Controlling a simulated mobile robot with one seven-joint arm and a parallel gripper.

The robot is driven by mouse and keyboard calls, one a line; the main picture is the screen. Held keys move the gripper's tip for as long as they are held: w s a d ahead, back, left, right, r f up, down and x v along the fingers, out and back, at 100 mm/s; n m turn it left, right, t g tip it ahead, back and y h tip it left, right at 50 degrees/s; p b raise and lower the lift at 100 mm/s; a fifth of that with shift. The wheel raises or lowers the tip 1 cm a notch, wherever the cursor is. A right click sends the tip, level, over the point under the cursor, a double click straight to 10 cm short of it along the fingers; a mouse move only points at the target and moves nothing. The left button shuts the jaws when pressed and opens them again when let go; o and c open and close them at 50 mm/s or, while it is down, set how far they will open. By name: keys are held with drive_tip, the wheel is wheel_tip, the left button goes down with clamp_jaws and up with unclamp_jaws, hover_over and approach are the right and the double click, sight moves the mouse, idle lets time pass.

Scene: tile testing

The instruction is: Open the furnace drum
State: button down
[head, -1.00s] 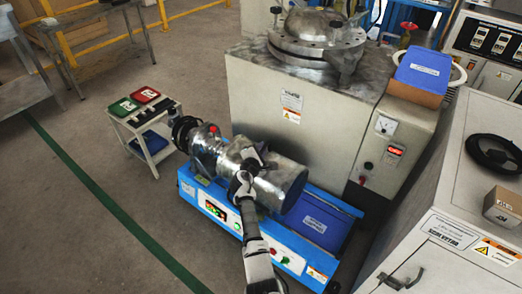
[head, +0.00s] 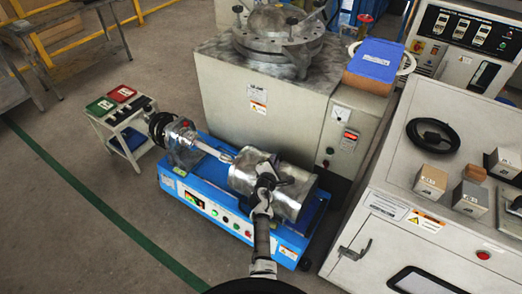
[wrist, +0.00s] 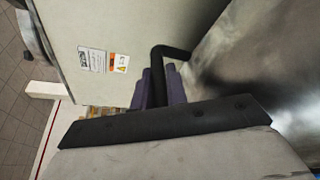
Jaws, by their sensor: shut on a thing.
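The furnace drum (head: 296,205) is a shiny metal cylinder lying on its side on the blue machine base (head: 215,212). It stands apart from the metal end housing (head: 182,143) at the left. A pale rod (head: 212,150) shows across the gap between them. My gripper (head: 266,182) is at the drum's near side. In the wrist view, the purple fingers of my gripper (wrist: 163,88) are shut on the drum's black bent handle (wrist: 176,53), and the drum's metal wall (wrist: 265,65) fills the right. The drum's inside is hidden.
A large beige furnace cabinet (head: 225,95) stands behind the drum. A beige bench (head: 395,185) with small boxes and a black ring (head: 433,135) stands close on the right. A small white stand (head: 128,125) is at the left. Open floor lies left and front.

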sight(283, 173)
drive_tip(key=shift+s+d+f+p, duration=0.1)
drive_tip(key=shift+s+d+p, duration=0.25)
drive_tip(key=shift+s+d, duration=0.45)
drive_tip(key=shift+s+d+f+p, duration=0.1)
drive_tip(key=shift+s+d+p, duration=0.2)
drive_tip(key=shift+s+d, duration=0.5)
drive_tip(key=shift+w+d, duration=0.15)
drive_tip(key=shift+w, duration=0.05)
drive_tip(key=c, duration=1.5)
unclamp_jaws()
drive_tip(key=shift+o, duration=0.5)
drive_tip(key=shift+r, duration=0.1)
drive_tip(key=p+v, duration=0.2)
drive_tip(key=v, duration=1.1)
drive_tip(key=shift+s, duration=0.3)
drive_tip(key=shift+r, duration=0.15)
